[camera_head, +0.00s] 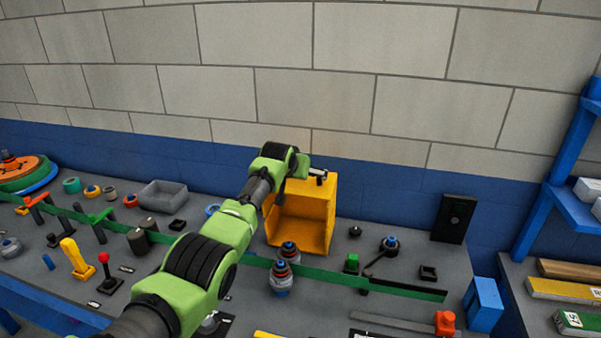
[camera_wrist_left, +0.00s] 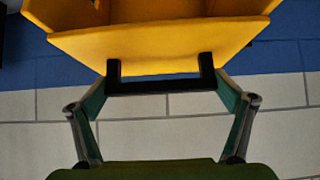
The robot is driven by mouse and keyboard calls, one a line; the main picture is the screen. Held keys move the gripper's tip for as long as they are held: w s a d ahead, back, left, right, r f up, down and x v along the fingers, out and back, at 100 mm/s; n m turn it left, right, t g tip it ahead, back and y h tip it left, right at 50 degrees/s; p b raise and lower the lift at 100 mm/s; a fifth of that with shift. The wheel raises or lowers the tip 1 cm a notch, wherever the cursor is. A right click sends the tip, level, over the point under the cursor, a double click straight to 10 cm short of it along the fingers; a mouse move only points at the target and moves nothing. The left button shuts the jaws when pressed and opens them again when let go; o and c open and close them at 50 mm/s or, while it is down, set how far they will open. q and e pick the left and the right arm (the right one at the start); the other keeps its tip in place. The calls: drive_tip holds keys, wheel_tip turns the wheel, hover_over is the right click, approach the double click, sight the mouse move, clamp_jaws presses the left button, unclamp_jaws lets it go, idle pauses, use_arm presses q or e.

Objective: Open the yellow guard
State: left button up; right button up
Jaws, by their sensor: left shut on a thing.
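The yellow guard (camera_head: 326,200) is a box-shaped cover at the middle of the panel. It stands tipped up, with its hollow inside facing the head camera. In the left wrist view the guard (camera_wrist_left: 160,48) fills the top, with a black U-shaped handle (camera_wrist_left: 160,87) on its edge. In the head view my left gripper (camera_head: 316,175) is at the guard's top edge, partly hidden by my arm. My right gripper is not in view.
Stacked round knobs (camera_head: 283,268) stand in front of the guard. A green strip (camera_head: 400,289) crosses the panel. A red-topped joystick (camera_head: 105,272), a yellow lever (camera_head: 77,258) and a grey tray (camera_head: 163,195) are at left. A blue rack (camera_head: 560,200) stands at right.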

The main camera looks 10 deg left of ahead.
use_arm(q)
drive_tip(key=shift+w+r, duration=0.35)
drive_tip(key=shift+w, duration=0.1)
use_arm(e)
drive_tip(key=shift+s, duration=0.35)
use_arm(q)
drive_tip(key=o, duration=1.3)
drive_tip(key=shift+c, duration=0.2)
drive_tip(key=shift+s, duration=0.4)
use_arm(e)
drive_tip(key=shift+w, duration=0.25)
use_arm(q)
drive_tip(key=v, duration=1.1)
drive_tip(key=shift+s+r, duration=0.25)
drive_tip(key=shift+f, duration=0.1)
